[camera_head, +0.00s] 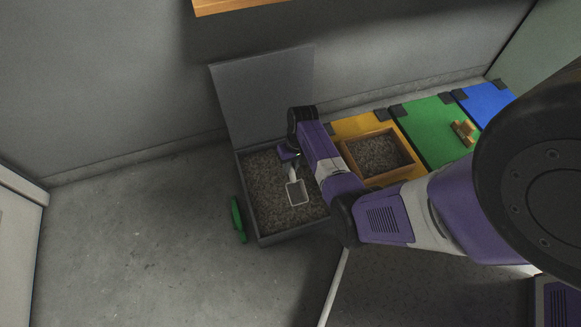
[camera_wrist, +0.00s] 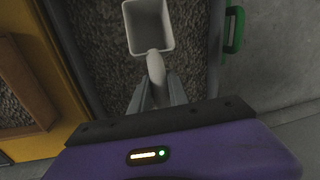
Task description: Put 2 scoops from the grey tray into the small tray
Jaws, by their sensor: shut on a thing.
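The grey tray (camera_head: 242,185) is a large open box with a raised lid, filled with grey-brown granules; its wall also shows in the wrist view (camera_wrist: 216,45). My gripper (camera_head: 291,160) is over this tray and shut on the handle of a white scoop (camera_head: 297,192). In the wrist view, the scoop (camera_wrist: 148,27) points away from my gripper (camera_wrist: 157,92), and its square bowl looks empty. I cannot tell whether the bowl touches the granules. The small tray (camera_head: 405,146) is a wooden box with granules inside, on the yellow panel right of the grey tray.
A green handle (camera_head: 238,220) is on the grey tray's left side. The grey lid (camera_head: 262,95) stands up behind the tray. Green (camera_head: 432,125) and blue (camera_head: 487,100) panels lie to the right, with a small wooden piece (camera_head: 464,132) on the green one. The floor at left is clear.

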